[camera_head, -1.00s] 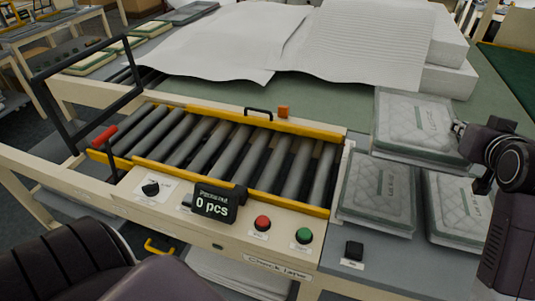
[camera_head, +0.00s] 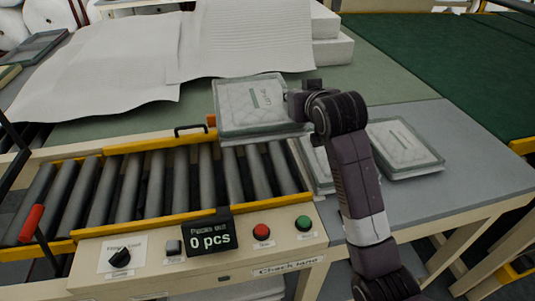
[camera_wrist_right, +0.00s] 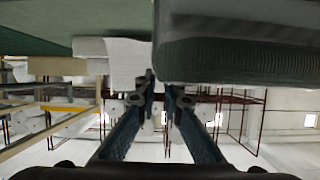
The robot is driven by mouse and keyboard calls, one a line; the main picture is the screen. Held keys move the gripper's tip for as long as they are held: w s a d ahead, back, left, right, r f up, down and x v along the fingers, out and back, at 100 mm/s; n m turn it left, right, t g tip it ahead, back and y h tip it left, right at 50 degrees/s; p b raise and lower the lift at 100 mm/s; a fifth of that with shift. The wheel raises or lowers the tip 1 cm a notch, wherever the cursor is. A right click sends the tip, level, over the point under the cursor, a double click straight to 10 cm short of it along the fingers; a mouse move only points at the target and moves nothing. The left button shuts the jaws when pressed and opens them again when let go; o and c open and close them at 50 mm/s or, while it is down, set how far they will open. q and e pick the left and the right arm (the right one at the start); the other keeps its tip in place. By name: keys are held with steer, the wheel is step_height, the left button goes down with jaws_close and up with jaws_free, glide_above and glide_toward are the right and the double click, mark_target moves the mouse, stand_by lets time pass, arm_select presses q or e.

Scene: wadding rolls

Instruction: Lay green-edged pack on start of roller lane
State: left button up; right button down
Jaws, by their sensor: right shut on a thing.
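The green-edged pack (camera_head: 255,103), a flat clear-wrapped quilted pack with a label, is held over the right end of the roller lane (camera_head: 128,190) in the head view. Its lower edge overlaps the far rail and the rollers' far ends in the picture; I cannot tell how high above them it is. My right gripper (camera_head: 297,104) is shut on the pack's right edge. The right wrist view shows its fingers (camera_wrist_right: 163,88) close together beside a large green-grey edge (camera_wrist_right: 240,62), likely the pack. My left gripper is not in view.
Two similar packs lie on the grey table: one (camera_head: 318,166) partly hidden behind my right arm, another (camera_head: 405,147) to its right. A control panel with a "0 pcs" display (camera_head: 209,238) fronts the lane. A small black handle (camera_head: 190,129) stands behind it. White sheets (camera_head: 110,65) lie beyond.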

steer(key=f, duration=0.5)
steer(key=shift+d+p, duration=0.25)
steer(key=shift+p, duration=0.1)
step_height(320, 180, down, 12)
steer(key=shift+a+r+p, duration=0.1)
steer(key=shift+a+p, duration=0.05)
steer(key=shift+p, duration=0.65)
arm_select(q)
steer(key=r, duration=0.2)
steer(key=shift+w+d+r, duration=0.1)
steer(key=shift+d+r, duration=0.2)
arm_select(e)
steer(key=shift+f, duration=0.2)
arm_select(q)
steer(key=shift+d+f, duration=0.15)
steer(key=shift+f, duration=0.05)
arm_select(e)
steer(key=shift+f, duration=0.6)
steer(key=c, duration=2)
jaws_free()
steer(key=shift+c, duration=0.2)
